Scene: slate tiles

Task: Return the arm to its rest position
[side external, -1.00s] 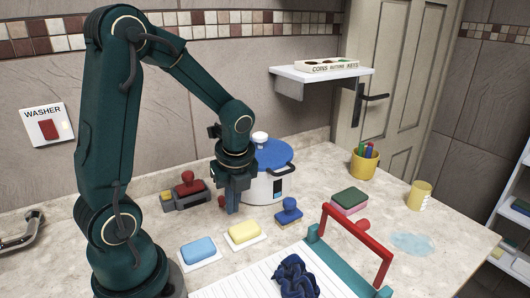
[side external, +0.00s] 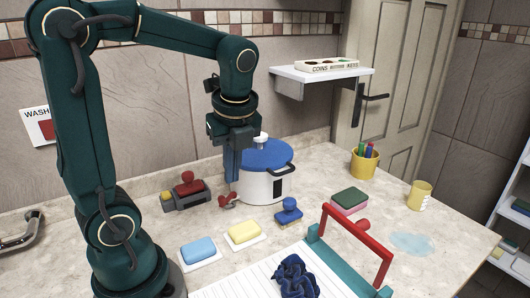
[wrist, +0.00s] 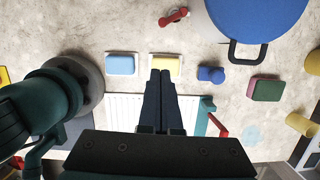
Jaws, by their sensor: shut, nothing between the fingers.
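My gripper (side external: 232,172) hangs pointing down in the side external view, in front of the left side of the white pot with a blue lid (side external: 264,180). Its fingers are shut and hold nothing. In the wrist view my gripper (wrist: 161,74) shows as two dark fingers pressed together, with their tips over the near edge of the yellow sponge (wrist: 165,65). My arm is raised above the counter (side external: 140,190), and the fingers appear well clear of it.
Blue sponge (side external: 198,250), blue stamp (side external: 288,212), green-pink sponge (side external: 349,200), yellow pen cup (side external: 364,163) and yellow mug (side external: 419,196) stand around. A ribbed board with red handle (side external: 355,240) bears dark cloth (side external: 295,277). A wall shelf (side external: 320,74) juts out behind.

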